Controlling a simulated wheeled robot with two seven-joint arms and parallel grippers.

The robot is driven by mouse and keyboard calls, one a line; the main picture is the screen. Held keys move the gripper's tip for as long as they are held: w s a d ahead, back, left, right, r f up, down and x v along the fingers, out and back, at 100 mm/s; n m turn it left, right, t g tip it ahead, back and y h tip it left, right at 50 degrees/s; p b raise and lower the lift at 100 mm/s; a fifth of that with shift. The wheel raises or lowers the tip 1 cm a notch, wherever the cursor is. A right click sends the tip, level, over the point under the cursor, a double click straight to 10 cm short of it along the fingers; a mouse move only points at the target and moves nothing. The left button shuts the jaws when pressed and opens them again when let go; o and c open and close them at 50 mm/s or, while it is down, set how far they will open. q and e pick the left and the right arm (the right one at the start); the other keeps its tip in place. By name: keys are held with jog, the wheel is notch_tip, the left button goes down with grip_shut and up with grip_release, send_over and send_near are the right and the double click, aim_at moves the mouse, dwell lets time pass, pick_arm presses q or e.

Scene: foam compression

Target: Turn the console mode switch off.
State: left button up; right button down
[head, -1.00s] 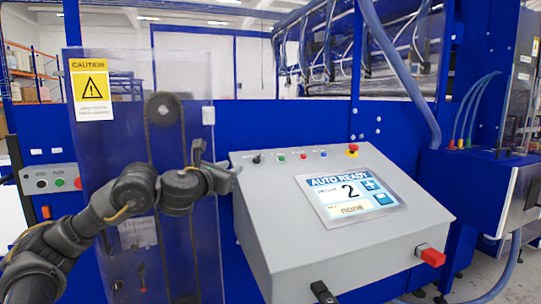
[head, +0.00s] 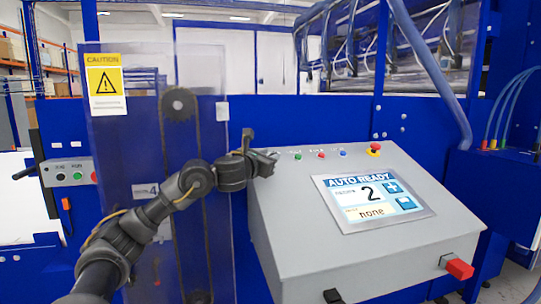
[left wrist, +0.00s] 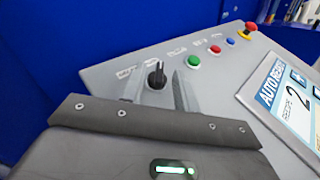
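The grey console (head: 350,255) has a sloped top with a row of controls along its back edge. In the left wrist view the black mode switch (left wrist: 157,75) is the leftmost control, its knob standing up from the panel. My left gripper (head: 272,160) is at the console's back left corner and hides the switch in the head view. In the left wrist view its two grey fingers (left wrist: 158,90) are apart, one on each side of the knob, with gaps showing. Whether a fingertip touches the panel I cannot tell. My right gripper is not in view.
Right of the switch are a green button (left wrist: 193,62), a red button (left wrist: 214,50), a blue button (left wrist: 230,41) and a red emergency stop (head: 374,149). The console screen (head: 373,199) reads AUTO READY. A clear guard panel (head: 135,140) stands left of the console.

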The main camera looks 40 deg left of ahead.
pick_arm(q)
jog(key=shift+w+a, duration=0.1)
jog(key=shift+w, duration=0.4)
jog(key=shift+w+f, duration=0.1)
jog(key=shift+w, duration=0.25)
jog(key=shift+c, duration=0.4)
grip_shut()
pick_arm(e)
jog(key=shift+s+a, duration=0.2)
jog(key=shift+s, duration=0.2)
